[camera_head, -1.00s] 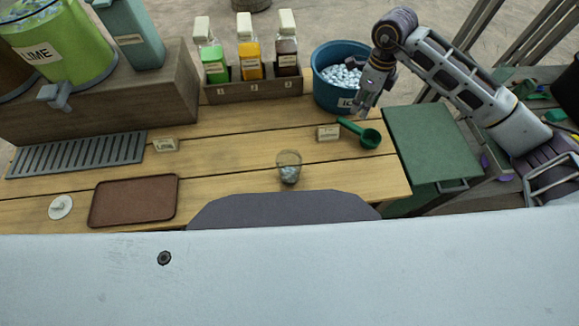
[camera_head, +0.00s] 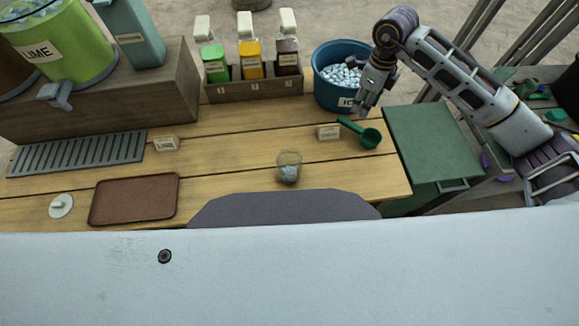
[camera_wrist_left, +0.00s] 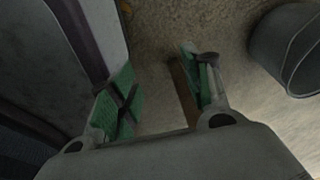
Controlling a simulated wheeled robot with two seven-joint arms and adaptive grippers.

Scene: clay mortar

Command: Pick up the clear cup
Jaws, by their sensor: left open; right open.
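The clear cup (camera_head: 289,168) stands upright on the wooden table near its front edge, with some pale ice-like pieces in its lower part. My right gripper (camera_head: 362,108) hangs open at the front of the blue ice bucket, up and to the right of the cup and apart from it. My left gripper does not show in the head view. In the left wrist view my left gripper (camera_wrist_left: 160,95) is open, with its green-padded fingers apart and nothing between them. The cup does not show in that view.
A blue bucket (camera_head: 332,94) of ice stands at the back right. A green scoop (camera_head: 368,137) and a small label (camera_head: 328,132) lie right of the cup. A bottle rack (camera_head: 254,90) stands behind. A brown tray (camera_head: 134,199) lies left; table between tray and cup is clear.

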